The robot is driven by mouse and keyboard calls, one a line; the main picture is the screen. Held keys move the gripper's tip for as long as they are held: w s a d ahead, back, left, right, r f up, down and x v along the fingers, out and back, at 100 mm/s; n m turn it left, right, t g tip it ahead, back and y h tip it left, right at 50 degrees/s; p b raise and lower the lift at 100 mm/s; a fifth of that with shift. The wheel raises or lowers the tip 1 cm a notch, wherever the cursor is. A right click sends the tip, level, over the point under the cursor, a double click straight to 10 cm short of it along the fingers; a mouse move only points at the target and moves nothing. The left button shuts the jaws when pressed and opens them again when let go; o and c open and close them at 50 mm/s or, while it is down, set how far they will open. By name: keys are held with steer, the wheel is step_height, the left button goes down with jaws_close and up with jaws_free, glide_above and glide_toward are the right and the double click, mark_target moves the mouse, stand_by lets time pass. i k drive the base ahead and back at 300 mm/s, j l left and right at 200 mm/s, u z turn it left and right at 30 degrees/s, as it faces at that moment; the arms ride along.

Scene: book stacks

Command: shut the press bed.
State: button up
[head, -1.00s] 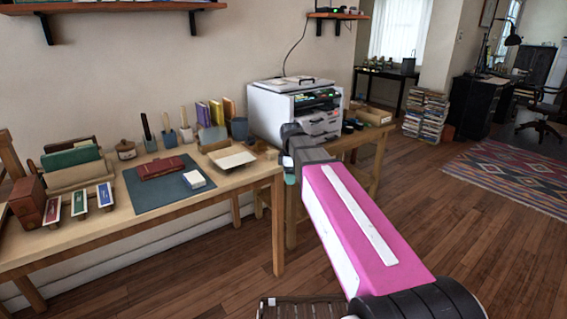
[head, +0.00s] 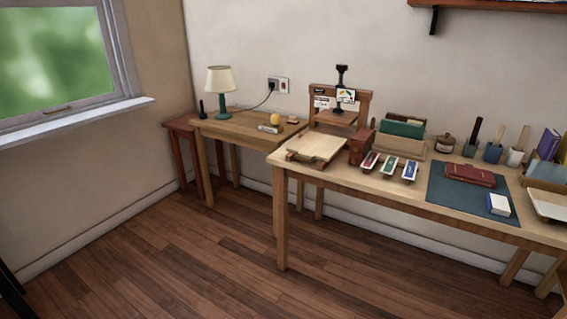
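The press is a wooden frame (head: 366,98) with a black screw on top, at the back of the long table's left end in the head view. A pale flat board (head: 318,147), which looks like the press bed, lies in front of the frame, out from under it. A small wooden handle or bar (head: 300,157) shows at its front left. I cannot tell how the board joins the frame. My gripper is not in view now.
The long table (head: 375,180) also holds a reddish-brown box (head: 361,146), several small labelled trays and a blue mat (head: 447,197). A smaller table with a lamp (head: 220,85) stands at left. The wooden floor (head: 180,265) in front is clear.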

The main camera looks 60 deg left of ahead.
mark_target(312, 145)
steer(key=u, duration=1.9)
steer(key=i+l+u, duration=0.15)
steer(key=l+u, duration=0.45)
steer(key=i+l+u, duration=0.1)
steer(key=l+u, duration=0.2)
steer(key=l, duration=0.2)
